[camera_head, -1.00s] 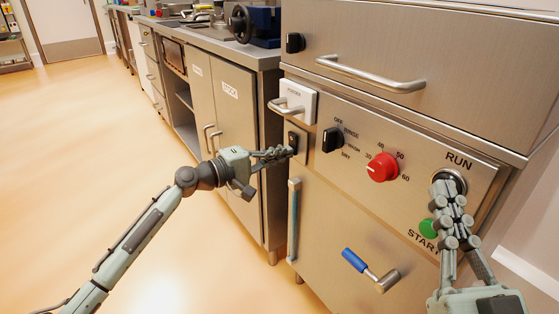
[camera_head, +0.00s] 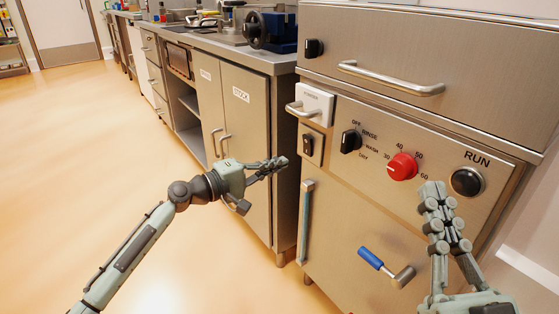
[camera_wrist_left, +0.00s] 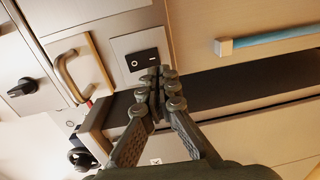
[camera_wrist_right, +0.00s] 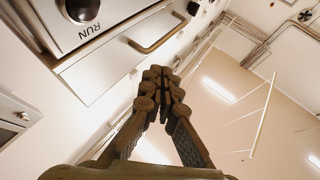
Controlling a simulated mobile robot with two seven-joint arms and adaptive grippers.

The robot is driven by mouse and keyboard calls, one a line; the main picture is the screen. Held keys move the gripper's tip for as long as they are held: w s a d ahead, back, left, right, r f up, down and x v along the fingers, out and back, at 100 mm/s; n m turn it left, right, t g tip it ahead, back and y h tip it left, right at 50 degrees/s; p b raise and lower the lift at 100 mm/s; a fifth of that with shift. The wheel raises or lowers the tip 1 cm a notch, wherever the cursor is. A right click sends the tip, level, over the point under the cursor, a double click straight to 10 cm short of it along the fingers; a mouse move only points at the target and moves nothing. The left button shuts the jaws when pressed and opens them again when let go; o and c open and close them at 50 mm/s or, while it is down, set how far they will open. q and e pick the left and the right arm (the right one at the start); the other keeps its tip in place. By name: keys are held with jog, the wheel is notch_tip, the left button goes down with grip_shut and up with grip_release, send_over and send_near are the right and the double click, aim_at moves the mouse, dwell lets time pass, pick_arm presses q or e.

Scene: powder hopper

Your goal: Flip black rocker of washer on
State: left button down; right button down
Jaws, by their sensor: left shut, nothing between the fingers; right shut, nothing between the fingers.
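The washer (camera_head: 350,235) is a steel front with knobs and a drawer. Its black rocker (camera_head: 308,145) sits on a light plate below the white handled box; it also shows in the left wrist view (camera_wrist_left: 147,60), with its two marks visible. My left gripper (camera_head: 284,162) is shut and empty, to the left of the rocker and apart from it in the head view. In the left wrist view its fingertips (camera_wrist_left: 160,72) appear just below the rocker. My right gripper (camera_head: 432,188) is shut and empty, in front of the panel, below and left of the round black RUN button (camera_head: 467,181).
A black selector knob (camera_head: 350,141) and red dial (camera_head: 402,166) are right of the rocker. A white box with a handle (camera_head: 312,103) is just above it. A blue-handled lever (camera_head: 385,267) and a vertical blue handle (camera_head: 305,222) are lower. Open floor lies left.

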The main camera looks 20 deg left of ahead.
pick_arm(q)
jog(key=f+v, duration=0.1)
jog(key=v, duration=0.6)
jog(key=shift+s+a+f+b, duration=0.2)
jog(key=shift+s+f+b, duration=0.1)
jog(key=shift+s, duration=0.1)
pick_arm(e)
jog(key=shift+s+d+r+t, duration=0.15)
jog(key=shift+d+r+t, duration=0.4)
jog(key=shift+r, duration=0.15)
